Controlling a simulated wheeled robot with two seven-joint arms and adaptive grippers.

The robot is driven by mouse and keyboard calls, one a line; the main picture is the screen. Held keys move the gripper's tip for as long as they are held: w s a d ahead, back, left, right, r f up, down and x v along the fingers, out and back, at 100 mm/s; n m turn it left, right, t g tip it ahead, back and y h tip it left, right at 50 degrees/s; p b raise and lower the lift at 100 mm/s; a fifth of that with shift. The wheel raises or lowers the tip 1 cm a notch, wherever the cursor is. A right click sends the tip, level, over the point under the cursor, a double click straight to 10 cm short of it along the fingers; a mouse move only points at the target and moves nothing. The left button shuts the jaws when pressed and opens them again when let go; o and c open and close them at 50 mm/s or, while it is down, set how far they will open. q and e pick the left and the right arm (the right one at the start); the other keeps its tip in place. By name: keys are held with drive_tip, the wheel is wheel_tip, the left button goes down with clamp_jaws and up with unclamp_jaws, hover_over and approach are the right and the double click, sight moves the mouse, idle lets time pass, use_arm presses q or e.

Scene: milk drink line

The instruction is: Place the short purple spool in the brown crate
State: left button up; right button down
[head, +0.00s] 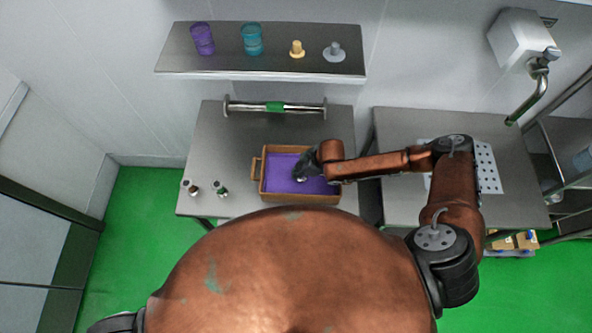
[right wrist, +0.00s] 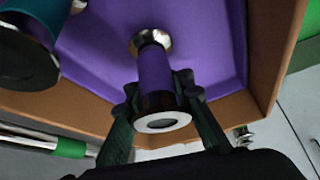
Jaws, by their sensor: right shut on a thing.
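The brown crate (head: 262,190), with a purple inside floor, stands on the middle table in the head view. My right gripper (head: 303,172) reaches down into it from the right. In the right wrist view the gripper is shut on the short purple spool (right wrist: 155,72), which has metal ends and is roughly upright. The spool is inside the crate walls (right wrist: 272,50), over the purple floor. Whether its lower end touches the floor is unclear. In the head view my gripper mostly hides it. My left gripper is not in view.
A teal spool (right wrist: 40,18) stands close by in the wrist view. Two small spools (head: 191,188) (head: 220,189) stand left of the crate. A metal bar with a green band (head: 275,107) lies behind it. A shelf (head: 225,62) above holds several items.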

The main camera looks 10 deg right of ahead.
drive_tip(key=c, duration=1.7)
unclamp_jaws()
drive_tip(key=shift+r, duration=0.55)
drive_tip(key=v, duration=1.2)
drive_tip(key=shift+d+b, duration=0.1)
drive_tip(key=shift+b, duration=0.3)
